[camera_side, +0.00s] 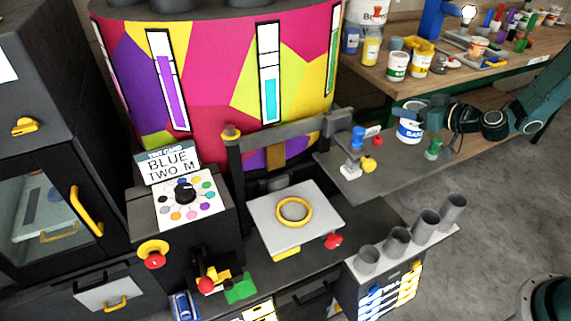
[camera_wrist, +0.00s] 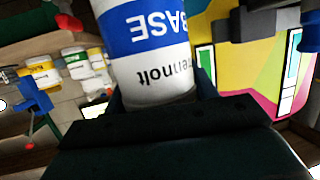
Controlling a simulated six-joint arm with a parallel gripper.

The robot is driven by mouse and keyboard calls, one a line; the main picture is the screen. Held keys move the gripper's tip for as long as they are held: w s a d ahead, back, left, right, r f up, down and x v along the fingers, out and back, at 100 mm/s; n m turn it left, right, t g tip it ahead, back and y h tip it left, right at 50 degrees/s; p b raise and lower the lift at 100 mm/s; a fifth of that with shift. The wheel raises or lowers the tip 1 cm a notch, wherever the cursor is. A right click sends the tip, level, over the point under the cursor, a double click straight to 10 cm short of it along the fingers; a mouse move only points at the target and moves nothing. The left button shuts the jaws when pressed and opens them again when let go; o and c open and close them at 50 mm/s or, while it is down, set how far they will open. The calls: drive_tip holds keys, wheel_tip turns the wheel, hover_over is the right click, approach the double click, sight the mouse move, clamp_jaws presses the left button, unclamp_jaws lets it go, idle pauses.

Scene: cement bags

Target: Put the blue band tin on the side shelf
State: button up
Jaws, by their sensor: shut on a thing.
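The blue band tin (camera_side: 410,130) is white with a blue band and is in my gripper (camera_side: 424,113), which is shut on it from the right. In the wrist view the tin (camera_wrist: 150,50) fills the top middle, with "BASE" upside down on its band. The grey side shelf (camera_side: 375,188) juts out from the right of the colourful machine. The tin shows just above and behind the shelf's right end in the side view; I cannot tell whether it touches the shelf. The tin's far side is hidden.
A small blue, white and yellow device (camera_side: 357,155) stands on the shelf's left part, and a green-topped item (camera_side: 433,149) is near its right end. Grey cups (camera_side: 410,232) stand in front. The workbench (camera_side: 400,85) behind holds several tins and tools.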

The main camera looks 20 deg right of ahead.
sight(410, 127)
drive_tip(key=shift+f, duration=0.8)
drive_tip(key=shift+f, duration=0.1)
drive_tip(key=shift+f, duration=1.8)
drive_tip(key=shift+f, duration=0.1)
drive_tip(key=o, duration=1.2)
drive_tip(key=shift+f, duration=0.1)
drive_tip(key=shift+r, duration=0.2)
drive_tip(key=shift+s+d+r, duration=0.1)
drive_tip(key=shift+s+d, duration=0.1)
drive_tip(key=shift+s, duration=0.45)
drive_tip(key=v, duration=1)
drive_tip(key=shift+s+r, duration=0.2)
drive_tip(key=shift+s, duration=0.05)
